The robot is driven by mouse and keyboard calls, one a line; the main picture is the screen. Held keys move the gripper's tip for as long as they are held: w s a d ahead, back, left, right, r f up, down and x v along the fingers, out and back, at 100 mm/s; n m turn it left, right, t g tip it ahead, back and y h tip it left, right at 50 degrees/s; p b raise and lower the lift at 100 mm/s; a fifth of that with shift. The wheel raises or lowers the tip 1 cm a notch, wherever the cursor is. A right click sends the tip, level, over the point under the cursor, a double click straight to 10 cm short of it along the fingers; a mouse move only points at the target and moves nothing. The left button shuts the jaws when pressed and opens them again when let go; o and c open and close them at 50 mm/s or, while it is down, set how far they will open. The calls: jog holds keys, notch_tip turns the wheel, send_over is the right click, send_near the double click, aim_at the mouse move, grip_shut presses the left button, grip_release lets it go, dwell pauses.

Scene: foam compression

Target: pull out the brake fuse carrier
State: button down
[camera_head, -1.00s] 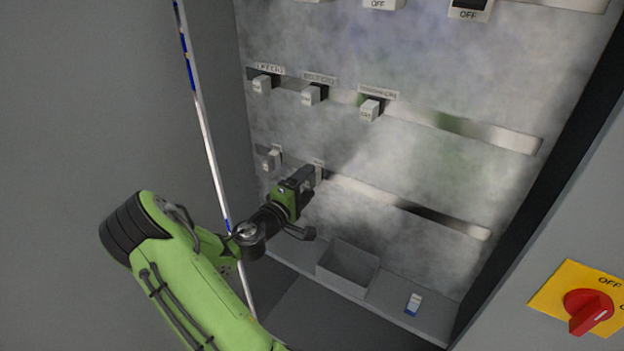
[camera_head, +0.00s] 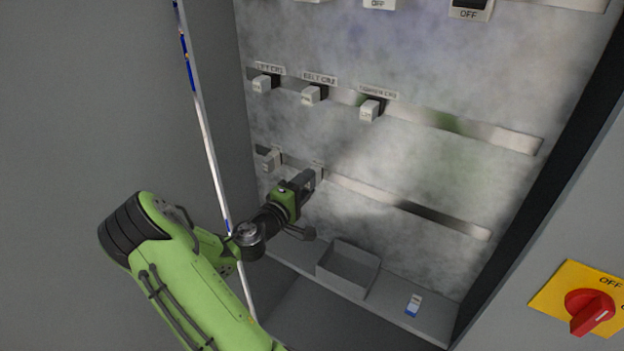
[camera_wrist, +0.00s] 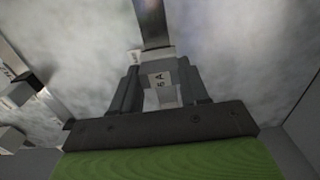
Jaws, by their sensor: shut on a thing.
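The fuse carrier (camera_wrist: 162,80) is a pale block with a label that seems to read "6 A", between the two fingers of my gripper (camera_wrist: 160,92) in the wrist view. My gripper is shut on it. In the head view my gripper (camera_head: 306,181) reaches the lower rail at its left part and mostly hides the carrier. The wrist view shows the carrier in line with the metal rail (camera_wrist: 150,22). I cannot tell whether it is still seated in its holder. The name plate above it is too small to read.
A similar carrier (camera_head: 271,160) sits just left on the lower rail. Three labelled carriers (camera_head: 313,95) sit on the rail above. An open grey bin (camera_head: 347,270) and a small white-and-blue fuse (camera_head: 413,304) are on the cabinet's bottom ledge. A red rotary switch (camera_head: 589,309) is at right.

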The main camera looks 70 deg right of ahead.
jog(key=w+a+b, duration=0.1)
jog(key=a, duration=0.5)
jog(key=shift+b, duration=0.4)
dwell(0.7)
